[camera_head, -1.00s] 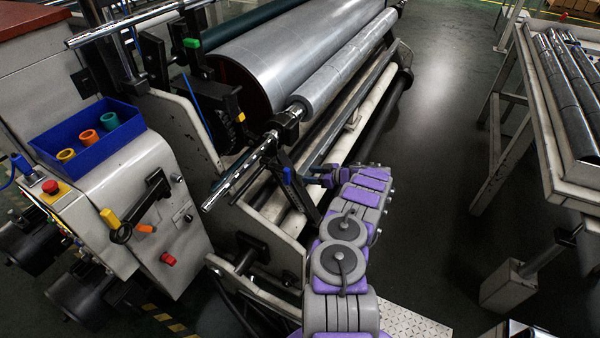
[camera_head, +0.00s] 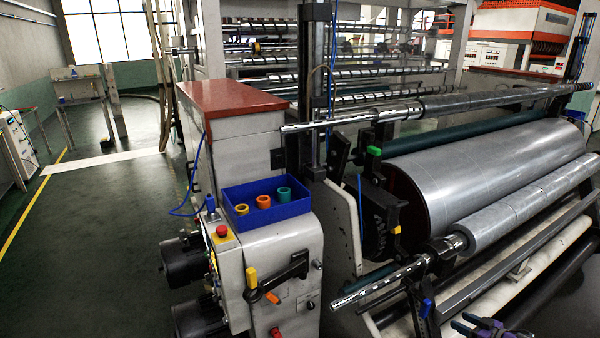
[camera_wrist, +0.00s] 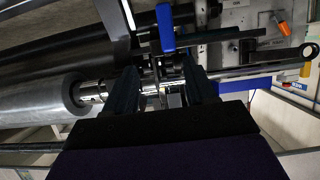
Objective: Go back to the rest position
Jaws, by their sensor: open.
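My gripper (camera_head: 462,325) shows only in part at the bottom right edge of the head view, in front of the film winder. In the wrist view my gripper (camera_wrist: 163,78) is open, with two dark fingers apart and nothing held between them. Beyond the fingers is the chromed shaft end of the film roll (camera_wrist: 40,100). In the head view that slim film roll (camera_head: 520,207) lies along the front of the winder, beside the large silver drum (camera_head: 470,175). A blue-handled lever (camera_head: 426,308) stands near my gripper. Most of my arm is out of view.
The machine's control cabinet (camera_head: 287,250) stands left of the winder, with a blue tray (camera_head: 268,208) of coloured rings on it. A red button (camera_head: 222,231) and yellow handle (camera_head: 252,278) stick out. Open floor (camera_head: 90,250) lies at the left.

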